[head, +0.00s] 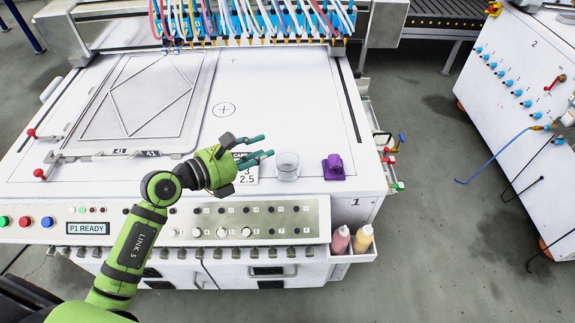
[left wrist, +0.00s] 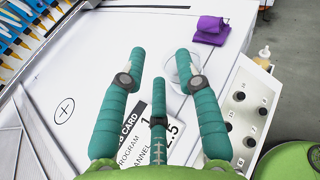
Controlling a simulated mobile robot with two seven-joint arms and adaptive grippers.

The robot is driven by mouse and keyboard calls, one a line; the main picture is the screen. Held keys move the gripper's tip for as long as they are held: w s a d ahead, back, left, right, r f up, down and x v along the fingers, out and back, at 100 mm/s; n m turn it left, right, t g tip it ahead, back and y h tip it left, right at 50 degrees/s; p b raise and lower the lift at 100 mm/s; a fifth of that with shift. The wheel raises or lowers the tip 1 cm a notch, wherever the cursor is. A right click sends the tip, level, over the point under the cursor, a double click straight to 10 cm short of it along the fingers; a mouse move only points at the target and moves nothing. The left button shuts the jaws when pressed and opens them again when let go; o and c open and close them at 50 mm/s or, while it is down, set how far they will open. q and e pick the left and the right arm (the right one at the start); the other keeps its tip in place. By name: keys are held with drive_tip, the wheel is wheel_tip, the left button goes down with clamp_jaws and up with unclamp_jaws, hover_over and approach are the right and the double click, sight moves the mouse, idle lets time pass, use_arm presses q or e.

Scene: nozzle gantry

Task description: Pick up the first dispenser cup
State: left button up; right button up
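A clear, empty-looking cup (head: 287,167) stands upright on the white table near its front edge. My left gripper (head: 262,147) is just left of the cup, with its teal fingers spread and pointing toward it. In the left wrist view the cup (left wrist: 181,76) lies beyond the fingertips, partly hidden behind the right-hand finger. The space between the fingers of the left gripper (left wrist: 161,62) is empty. I see no contact with the cup. My right gripper is not in view.
A folded purple cloth (head: 334,167) lies right of the cup. A printed card (head: 249,178) lies under the gripper. A framed plate (head: 138,98) is at left, and a nozzle row (head: 255,38) spans the back. Two bottles (head: 352,239) hang in a front holder. The table centre is clear.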

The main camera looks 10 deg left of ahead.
sight(279, 152)
use_arm(q)
drive_tip(key=shift+w+a+f+m+g+y, duration=0.1)
drive_tip(key=shift+a+f+m+g+y, duration=0.25)
drive_tip(key=shift+f, duration=0.3)
drive_tip(key=shift+a+f+m+g+y, duration=0.25)
drive_tip(key=shift+a+f, duration=0.05)
drive_tip(key=shift+f, duration=0.3)
drive_tip(key=shift+w+d+f, duration=0.1)
drive_tip(key=shift+w+f, duration=0.15)
drive_tip(key=p+x, duration=0.2)
drive_tip(key=x, duration=0.3)
drive_tip(key=shift+f, duration=0.15)
drive_tip(key=shift+w+d+f, duration=0.3)
clamp_jaws()
